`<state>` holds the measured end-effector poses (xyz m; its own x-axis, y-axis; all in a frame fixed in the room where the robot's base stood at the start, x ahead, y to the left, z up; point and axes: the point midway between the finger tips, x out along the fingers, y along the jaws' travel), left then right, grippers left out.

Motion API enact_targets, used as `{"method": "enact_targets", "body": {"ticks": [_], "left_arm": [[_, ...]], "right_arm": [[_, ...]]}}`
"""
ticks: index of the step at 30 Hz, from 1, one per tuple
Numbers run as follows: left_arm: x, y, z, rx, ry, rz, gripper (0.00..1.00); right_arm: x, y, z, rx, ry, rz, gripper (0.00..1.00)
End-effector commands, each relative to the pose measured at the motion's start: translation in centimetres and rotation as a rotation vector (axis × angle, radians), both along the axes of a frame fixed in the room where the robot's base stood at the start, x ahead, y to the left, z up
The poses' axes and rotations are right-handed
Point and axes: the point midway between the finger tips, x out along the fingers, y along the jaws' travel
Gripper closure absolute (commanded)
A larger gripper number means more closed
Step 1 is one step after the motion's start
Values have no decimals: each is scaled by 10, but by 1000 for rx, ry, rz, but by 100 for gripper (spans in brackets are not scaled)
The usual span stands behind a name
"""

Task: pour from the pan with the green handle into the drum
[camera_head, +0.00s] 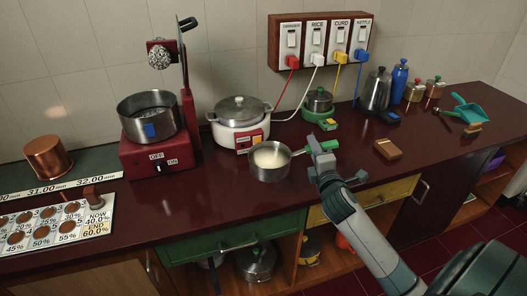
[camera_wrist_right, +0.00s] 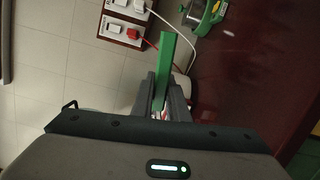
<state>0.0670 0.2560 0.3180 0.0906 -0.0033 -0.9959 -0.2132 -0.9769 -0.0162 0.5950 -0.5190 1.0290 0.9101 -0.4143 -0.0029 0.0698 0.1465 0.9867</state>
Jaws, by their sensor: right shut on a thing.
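The pan (camera_head: 270,172) is a small steel pan with pale, cream-coloured contents, roughly level, over the counter's front part. I cannot tell whether it touches the counter. Its green handle (camera_head: 328,145) points right, and my right gripper (camera_head: 320,152) is shut on it. In the right wrist view the green handle (camera_wrist_right: 167,65) stands between the fingers of the right gripper (camera_wrist_right: 163,95); the pan's bowl is hidden there. The drum (camera_head: 133,107) is an open steel cylinder with a blue patch, on a red machine left of the pan. My left gripper is not in view.
A white cooker (camera_head: 226,136) with a lid stands between drum and pan. The red machine (camera_head: 150,158) has an upright post (camera_head: 186,75) beside the drum. A green burner (camera_head: 325,118), a kettle (camera_head: 376,90) and a brown block (camera_head: 388,149) are to the right.

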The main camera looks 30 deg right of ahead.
Motion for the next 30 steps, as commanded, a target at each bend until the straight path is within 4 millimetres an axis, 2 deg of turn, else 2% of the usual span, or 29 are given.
{"method": "enact_targets", "body": {"ticks": [8,11,14,17,20,30], "left_arm": [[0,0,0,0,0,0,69],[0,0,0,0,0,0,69],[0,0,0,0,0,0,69],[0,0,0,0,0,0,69],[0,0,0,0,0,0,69],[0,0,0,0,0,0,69]], "right_arm": [[0,4,2,-1,-4,6,100],[1,14,1,-1,-2,19,100],[2,32,-2,0,3,42,100],[2,60,-4,-2,9,78,100],[1,96,-5,-2,17,124,100],[-18,235,7,-1,16,312,100]]}}
